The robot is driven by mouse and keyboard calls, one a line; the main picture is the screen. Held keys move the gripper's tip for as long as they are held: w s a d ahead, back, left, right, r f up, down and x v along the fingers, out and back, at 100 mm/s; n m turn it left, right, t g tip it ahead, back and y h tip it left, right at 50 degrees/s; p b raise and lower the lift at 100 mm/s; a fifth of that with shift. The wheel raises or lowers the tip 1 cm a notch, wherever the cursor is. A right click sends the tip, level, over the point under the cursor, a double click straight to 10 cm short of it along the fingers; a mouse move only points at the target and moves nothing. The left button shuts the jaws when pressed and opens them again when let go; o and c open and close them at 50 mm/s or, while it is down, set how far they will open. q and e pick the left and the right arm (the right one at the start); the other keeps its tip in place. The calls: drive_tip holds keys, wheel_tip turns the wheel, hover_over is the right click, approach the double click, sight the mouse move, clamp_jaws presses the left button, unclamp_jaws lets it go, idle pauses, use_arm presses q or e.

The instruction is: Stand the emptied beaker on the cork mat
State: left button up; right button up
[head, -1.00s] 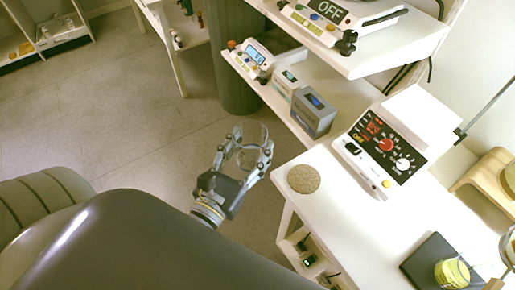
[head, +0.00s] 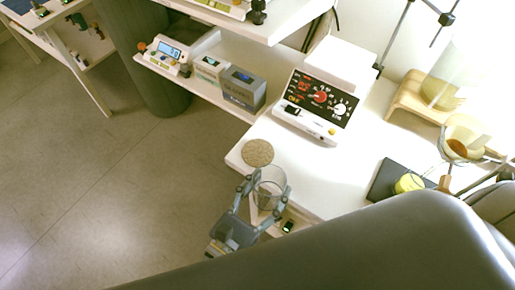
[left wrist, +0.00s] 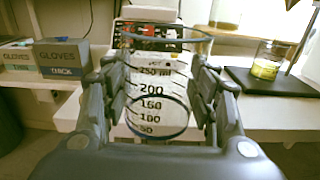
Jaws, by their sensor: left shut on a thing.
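The clear glass beaker (head: 269,188) is held upright in my left gripper (head: 262,184), near the front left edge of the white table. In the left wrist view the beaker (left wrist: 152,85) shows printed volume marks and looks empty, with the gripper fingers (left wrist: 160,100) closed on both its sides. The round cork mat (head: 258,152) lies on the table corner, just beyond the beaker in the head view, with nothing standing on it. The cork mat cannot be made out in the left wrist view. My right gripper is not in view.
A white device with a red display and dials (head: 318,100) stands behind the mat. Glove boxes (head: 243,88) sit on the shelf to the left. A dark plate (head: 385,180) with a beaker of yellow liquid (head: 409,183) is at the right. The table between is clear.

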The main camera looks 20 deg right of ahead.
use_arm(q)
drive_tip(key=w, duration=0.5)
drive_tip(key=w+d+f+p, duration=0.1)
drive_tip(key=w, duration=0.3)
drive_tip(key=w+d, duration=0.1)
drive_tip(key=w, duration=0.4)
drive_tip(key=shift+w+d+f+p, duration=0.15)
drive_tip(key=shift+w+d+p, duration=0.05)
drive_tip(key=shift+w+p, duration=0.1)
drive_tip(key=shift+w+d, duration=0.1)
drive_tip(key=shift+w, duration=0.45)
wheel_tip(320, 180, down, 3)
drive_tip(key=shift+s+f+b, duration=0.1)
drive_tip(key=shift+f+b, duration=0.05)
drive_tip(key=shift+b, duration=0.9)
drive_tip(key=shift+f, duration=0.1)
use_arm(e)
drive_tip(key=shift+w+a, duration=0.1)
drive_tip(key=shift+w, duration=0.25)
use_arm(q)
drive_tip(key=shift+f, duration=0.15)
drive_tip(key=o, duration=1.2)
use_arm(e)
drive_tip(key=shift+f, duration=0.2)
